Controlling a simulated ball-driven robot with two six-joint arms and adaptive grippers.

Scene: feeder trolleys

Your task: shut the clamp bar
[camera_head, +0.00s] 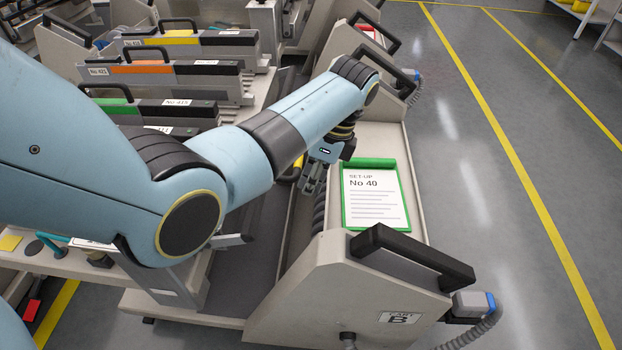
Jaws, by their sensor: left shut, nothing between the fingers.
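My left gripper (312,186) points down over the inner side of the cart marked B (300,300), just left of its top ledge. Its fingers are together and I see nothing between them. A small yellow part (291,174) shows just left of the gripper, partly behind my arm. I cannot make out the clamp bar for certain; my left arm covers much of the cart's middle. A grey bar end (232,240) shows below my forearm, but I cannot tell whether it belongs to the clamp bar. My right gripper is not in view.
A green clipboard (346,206) with a "No 40" sheet lies on the ledge, close right of the gripper. A black handle (410,256) stands at the cart's near end. Several feeders (190,72) stand at the upper left. The floor (480,160) to the right is clear.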

